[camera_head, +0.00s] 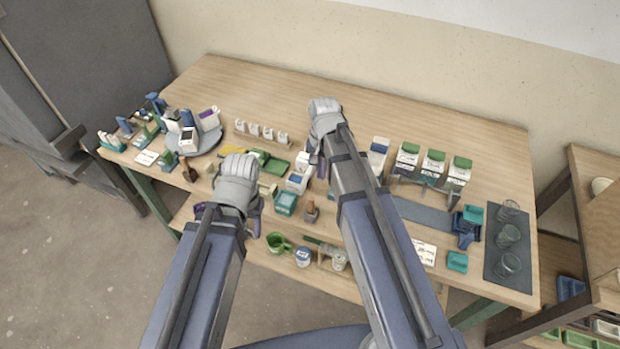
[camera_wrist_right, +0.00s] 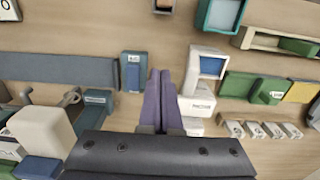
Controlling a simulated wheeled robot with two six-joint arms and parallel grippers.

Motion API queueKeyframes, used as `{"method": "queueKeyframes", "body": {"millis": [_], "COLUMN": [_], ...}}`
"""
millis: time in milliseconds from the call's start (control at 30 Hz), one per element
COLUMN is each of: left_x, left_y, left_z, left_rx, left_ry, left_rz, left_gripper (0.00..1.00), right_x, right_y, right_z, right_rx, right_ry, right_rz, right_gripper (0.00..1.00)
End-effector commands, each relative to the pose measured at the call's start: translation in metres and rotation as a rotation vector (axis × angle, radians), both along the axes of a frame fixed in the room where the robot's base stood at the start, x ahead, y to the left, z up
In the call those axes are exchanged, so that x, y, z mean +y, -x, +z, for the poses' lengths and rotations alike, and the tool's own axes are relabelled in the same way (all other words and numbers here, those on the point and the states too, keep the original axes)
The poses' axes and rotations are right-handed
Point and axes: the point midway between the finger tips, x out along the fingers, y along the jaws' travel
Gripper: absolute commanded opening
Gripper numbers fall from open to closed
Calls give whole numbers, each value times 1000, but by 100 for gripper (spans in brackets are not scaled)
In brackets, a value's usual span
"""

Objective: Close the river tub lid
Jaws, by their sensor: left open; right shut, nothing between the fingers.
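I cannot read a label that says which container is the river tub. A white tub (camera_head: 296,183) with a blue interior or panel stands near the middle of the table; it also shows in the right wrist view (camera_wrist_right: 208,66). A white flap-like part (camera_wrist_right: 198,104) with small lettering sits at its far side and looks like a raised lid. My right gripper (camera_wrist_right: 160,76) is shut and empty, its purple fingers just beside this tub; I cannot tell whether they touch. My left gripper (camera_head: 229,211) is open over the table's front, left of the tub, its fingertips partly hidden.
A teal open box (camera_head: 285,202) stands in front of the tub. A green tray (camera_head: 272,163) lies to its left and small labelled white pots (camera_head: 267,132) behind. A blue block (camera_wrist_right: 133,71) stands across from the right fingers. White green-lidded tubs (camera_head: 434,161) stand to the right.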

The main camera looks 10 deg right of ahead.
Motion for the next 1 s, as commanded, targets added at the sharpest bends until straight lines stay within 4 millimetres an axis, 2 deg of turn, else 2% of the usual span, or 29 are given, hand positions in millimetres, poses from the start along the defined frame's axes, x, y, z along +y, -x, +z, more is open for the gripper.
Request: {"method": "queueKeyframes", "body": {"millis": [1000], "left_x": [0], "left_y": [0], "left_z": [0], "left_rx": [0], "left_ry": [0], "left_rz": [0], "left_gripper": [50], "right_x": [32], "right_y": [-22], "right_z": [0], "right_rx": [0], "right_ry": [0], "right_rz": [1], "right_gripper": [0]}}
